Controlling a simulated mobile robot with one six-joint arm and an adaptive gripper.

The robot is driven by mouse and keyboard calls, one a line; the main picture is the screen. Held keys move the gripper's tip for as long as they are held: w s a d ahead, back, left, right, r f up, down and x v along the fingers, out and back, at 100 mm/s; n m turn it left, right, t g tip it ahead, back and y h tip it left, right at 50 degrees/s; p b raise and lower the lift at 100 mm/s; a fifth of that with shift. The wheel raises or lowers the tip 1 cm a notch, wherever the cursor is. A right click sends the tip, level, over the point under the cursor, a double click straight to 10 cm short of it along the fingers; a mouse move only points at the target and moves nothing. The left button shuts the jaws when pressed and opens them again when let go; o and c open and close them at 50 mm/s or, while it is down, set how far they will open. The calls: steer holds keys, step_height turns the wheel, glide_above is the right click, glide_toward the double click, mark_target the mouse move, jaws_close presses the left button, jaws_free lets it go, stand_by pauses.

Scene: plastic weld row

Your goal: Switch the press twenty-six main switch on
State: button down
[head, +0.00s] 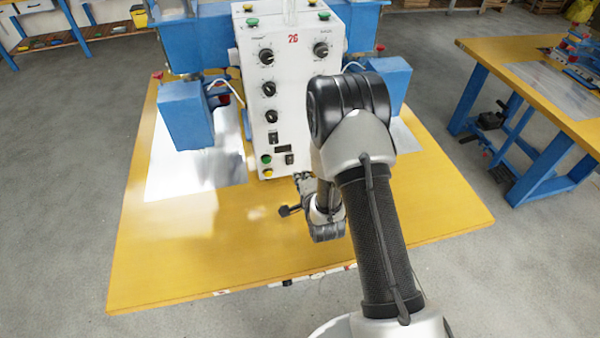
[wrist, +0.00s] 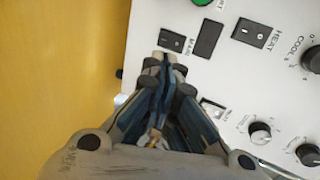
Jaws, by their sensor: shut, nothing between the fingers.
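The press (head: 292,40) marked with a red 26 has a white control panel (head: 290,95) facing me. The main switch (wrist: 171,40) is a small black rocker near the panel's edge in the wrist view, with "MAIN" printed beside it. It also shows low on the panel in the head view (head: 289,159). I cannot tell which way its rocker is tipped. My gripper (wrist: 165,64) is shut and empty. Its fingertips are just below the main switch in the wrist picture; I cannot tell whether they touch the panel. In the head view my arm mostly hides the gripper.
A dark display (wrist: 209,40) sits between the main switch and the heat switch (wrist: 252,33). A green button (head: 266,158) and a yellow button (head: 267,172) are close by. Several black knobs (head: 269,89) run up the panel. The yellow tabletop (head: 200,240) in front is clear.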

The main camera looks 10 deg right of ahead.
steer(key=p+v, duration=0.1)
steer(key=v, duration=0.4)
steer(key=shift+s+r, duration=0.15)
steer(key=shift+s, duration=0.1)
